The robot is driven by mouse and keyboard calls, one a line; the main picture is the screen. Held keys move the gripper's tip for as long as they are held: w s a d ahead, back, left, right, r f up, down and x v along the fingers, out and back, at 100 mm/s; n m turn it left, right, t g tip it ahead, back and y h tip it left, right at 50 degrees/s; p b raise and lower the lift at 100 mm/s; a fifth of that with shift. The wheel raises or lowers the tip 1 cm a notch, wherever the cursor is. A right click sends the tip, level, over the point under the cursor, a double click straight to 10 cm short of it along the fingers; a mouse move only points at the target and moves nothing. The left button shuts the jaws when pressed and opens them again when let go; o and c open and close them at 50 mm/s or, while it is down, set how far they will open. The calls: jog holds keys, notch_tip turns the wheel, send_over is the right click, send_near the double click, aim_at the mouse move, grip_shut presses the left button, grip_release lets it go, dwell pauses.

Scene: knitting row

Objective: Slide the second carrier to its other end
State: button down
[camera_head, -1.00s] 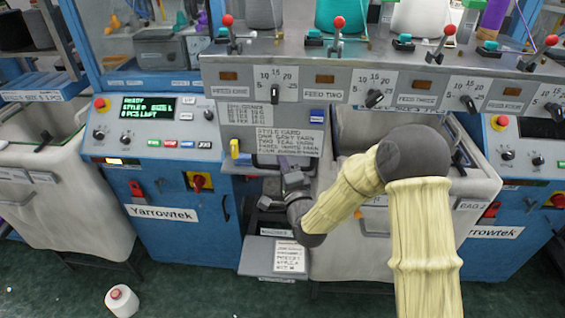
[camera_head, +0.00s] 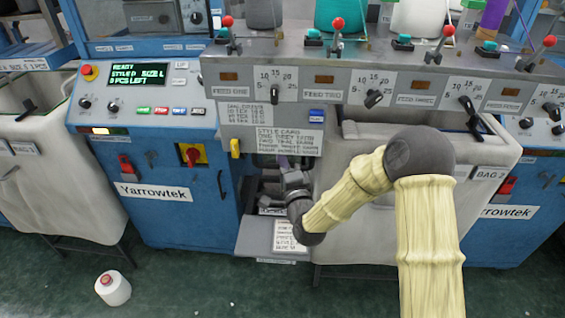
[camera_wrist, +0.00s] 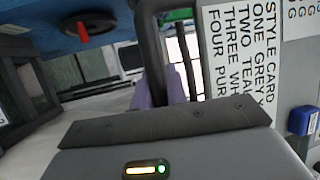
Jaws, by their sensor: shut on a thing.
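My gripper (camera_head: 283,163) is low in front of the machine row, just below the style card plate (camera_head: 287,141) in the head view. I cannot tell which part is the second carrier.
A blue Yarrowtek cabinet (camera_head: 165,225) with a red switch stands left of my gripper. A pale bin marked BAG 2 (camera_head: 345,243) is on the right, behind my arm. A white yarn cone (camera_head: 113,289) stands on the green floor at lower left.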

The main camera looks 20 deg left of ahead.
jog(key=shift+s+f+g, duration=0.1)
jog(key=shift+f+g, duration=0.2)
jog(key=shift+f, duration=0.25)
jog(key=c, duration=1.4)
grip_release()
jog(key=shift+r, duration=0.15)
jog(key=v, duration=1.2)
jog(key=shift+d, duration=0.15)
